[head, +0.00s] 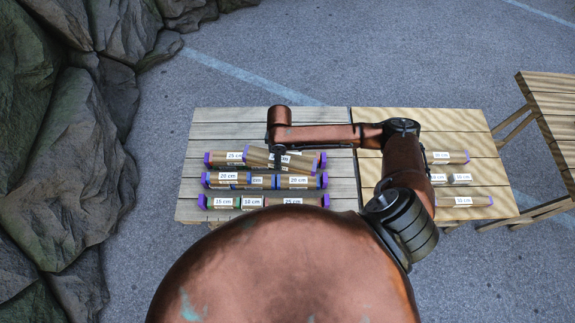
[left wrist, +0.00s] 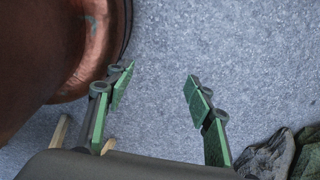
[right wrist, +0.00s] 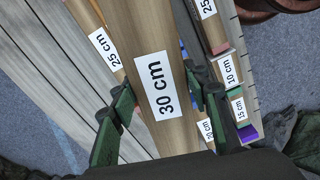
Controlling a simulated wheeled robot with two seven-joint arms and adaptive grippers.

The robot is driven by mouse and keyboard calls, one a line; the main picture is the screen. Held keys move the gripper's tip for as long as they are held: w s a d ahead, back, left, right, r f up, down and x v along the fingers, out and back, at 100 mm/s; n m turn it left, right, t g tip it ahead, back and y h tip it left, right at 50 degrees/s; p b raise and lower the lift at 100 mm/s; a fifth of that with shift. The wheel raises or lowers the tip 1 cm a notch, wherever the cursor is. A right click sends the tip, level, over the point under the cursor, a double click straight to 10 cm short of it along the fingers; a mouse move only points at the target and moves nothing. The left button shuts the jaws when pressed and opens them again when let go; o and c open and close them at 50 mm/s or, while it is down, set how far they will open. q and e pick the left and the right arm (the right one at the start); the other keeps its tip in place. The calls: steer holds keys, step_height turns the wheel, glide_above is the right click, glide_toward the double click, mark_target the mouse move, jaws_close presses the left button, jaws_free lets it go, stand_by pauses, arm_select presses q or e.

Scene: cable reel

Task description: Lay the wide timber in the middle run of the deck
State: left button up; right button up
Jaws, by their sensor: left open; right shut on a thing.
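The back run has a 25 cm timber (head: 222,158), partly hidden by the held one. The middle run shows 20 cm timbers (head: 225,178) and a piece with a part-hidden label. The front run has 15 cm (head: 220,202), 10 cm (head: 251,203) and 25 cm timbers (head: 292,202). My left gripper (left wrist: 158,78) is open and empty.
A yellowish table (head: 475,125) adjoins on the right, with 30 cm timbers (head: 463,201) and short pieces (head: 461,178), partly behind my arm. Another wooden table (head: 552,105) stands far right. Rocks (head: 65,160) line the left. The deck's back strip is bare.

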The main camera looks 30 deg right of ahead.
mark_target(287, 168)
steer(key=s+f, duration=0.1)
steer(key=s+f+n, duration=0.1)
steer(key=s+d+f+n, duration=0.1)
steer(key=f, duration=0.1)
steer(key=shift+p, duration=0.3)
steer(key=shift+d+f, duration=0.1)
steer(key=shift+f, duration=0.15)
step_height(287, 168, down, 4)
steer(key=b, duration=0.5)
steer(key=shift+f, duration=0.1)
steer(key=shift+f+b, duration=0.5)
steer(key=shift+f, duration=1.35)
arm_select(q)
steer(key=f, duration=0.3)
steer(key=w+f, duration=0.1)
steer(key=f, duration=0.1)
steer(key=shift+d, duration=0.1)
steer(key=shift+r, duration=0.15)
steer(key=shift+w+r+p, duration=0.1)
steer(key=shift+r+p, duration=0.3)
steer(key=shift+p, duration=0.1)
